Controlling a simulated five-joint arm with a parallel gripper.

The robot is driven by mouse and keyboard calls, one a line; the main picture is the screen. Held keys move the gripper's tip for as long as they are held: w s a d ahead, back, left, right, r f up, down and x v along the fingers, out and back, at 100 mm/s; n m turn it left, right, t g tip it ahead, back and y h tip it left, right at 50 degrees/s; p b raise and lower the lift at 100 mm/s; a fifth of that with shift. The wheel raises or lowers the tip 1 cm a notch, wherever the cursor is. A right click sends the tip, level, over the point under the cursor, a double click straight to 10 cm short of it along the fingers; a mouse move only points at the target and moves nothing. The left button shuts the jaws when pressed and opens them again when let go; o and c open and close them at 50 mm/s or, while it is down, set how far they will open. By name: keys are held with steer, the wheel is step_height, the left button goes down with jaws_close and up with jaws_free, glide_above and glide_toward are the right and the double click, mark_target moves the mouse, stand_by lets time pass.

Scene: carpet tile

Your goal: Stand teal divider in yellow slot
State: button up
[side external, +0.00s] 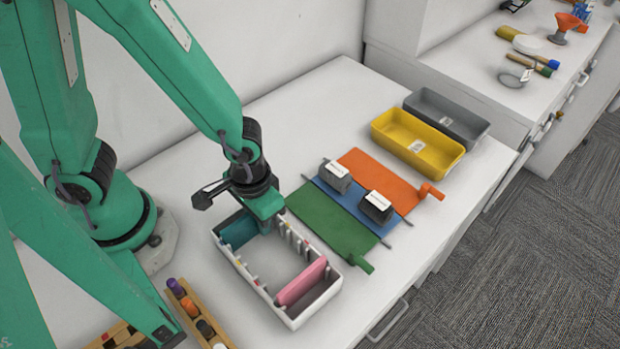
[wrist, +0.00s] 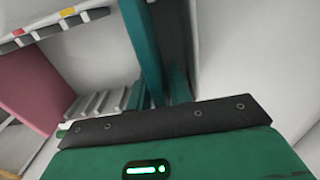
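The teal divider (side external: 239,230) stands in the back left end of the white slotted box (side external: 284,318). Its edge (wrist: 144,45) also runs down the wrist view toward my gripper. My gripper (side external: 264,222) is low over the box's back end, at the right end of the teal divider. In the wrist view, my fingertips (wrist: 160,92) are close to the divider; whether they grip it is not clear. Small coloured marks sit along the box walls; a yellow mark (wrist: 67,12) and a red mark (wrist: 17,32) show in the wrist view.
A pink divider (side external: 302,283) stands near the box's front end. Green (side external: 330,222), blue and orange mats with two small labelled blocks lie to the right. Yellow (side external: 418,143) and grey trays stand beyond. A wooden holder (side external: 198,317) with coloured pieces is at the front left.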

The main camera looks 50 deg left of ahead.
steer(key=shift+f, duration=0.25)
steer(key=shift+c, duration=0.2)
jaws_close()
steer(key=shift+r, duration=0.15)
steer(key=shift+r, duration=4.9)
